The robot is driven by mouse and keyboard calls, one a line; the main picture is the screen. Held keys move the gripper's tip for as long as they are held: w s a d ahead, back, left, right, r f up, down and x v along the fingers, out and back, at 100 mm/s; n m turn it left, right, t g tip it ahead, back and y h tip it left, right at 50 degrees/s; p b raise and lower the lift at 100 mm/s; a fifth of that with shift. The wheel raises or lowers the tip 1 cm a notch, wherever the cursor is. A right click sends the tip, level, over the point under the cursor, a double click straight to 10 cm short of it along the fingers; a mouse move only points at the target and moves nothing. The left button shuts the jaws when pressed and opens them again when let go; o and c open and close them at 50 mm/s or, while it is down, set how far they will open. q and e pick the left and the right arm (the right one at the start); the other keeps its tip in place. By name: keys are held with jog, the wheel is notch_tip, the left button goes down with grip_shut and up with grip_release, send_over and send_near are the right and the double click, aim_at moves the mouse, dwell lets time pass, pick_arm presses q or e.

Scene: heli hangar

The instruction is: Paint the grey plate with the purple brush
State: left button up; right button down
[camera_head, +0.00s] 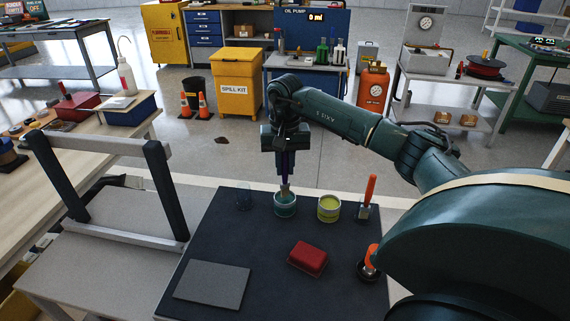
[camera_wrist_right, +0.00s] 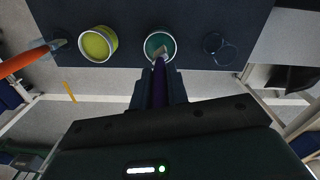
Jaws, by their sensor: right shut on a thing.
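My right gripper (camera_head: 285,152) is shut on the purple brush (camera_head: 286,170) and holds it upright, bristles down. The brush tip is at the mouth of a can of teal paint (camera_head: 285,207); how deep it sits is hard to tell. In the right wrist view the purple handle (camera_wrist_right: 159,82) runs between the fingers and the bristles overlap the teal can's opening (camera_wrist_right: 160,47). The grey plate (camera_head: 212,286) lies flat at the front left of the dark mat (camera_head: 255,255), well apart from the brush. My left gripper is out of view.
A can of yellow paint (camera_head: 329,208) stands right of the teal can, and a clear glass (camera_head: 244,199) left of it. A red block (camera_head: 307,258) lies mid-mat. Orange-handled tools (camera_head: 370,190) stand along the right side. A frame (camera_head: 110,143) rises at the left.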

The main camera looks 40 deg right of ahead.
jog(key=shift+f, duration=0.35)
dwell(0.6)
jog(key=shift+f+b, duration=0.25)
jog(key=shift+b, duration=0.05)
dwell(0.9)
jog(key=shift+r+p, duration=2.7)
jog(key=shift+r, duration=0.9)
jog(key=shift+f, duration=0.1)
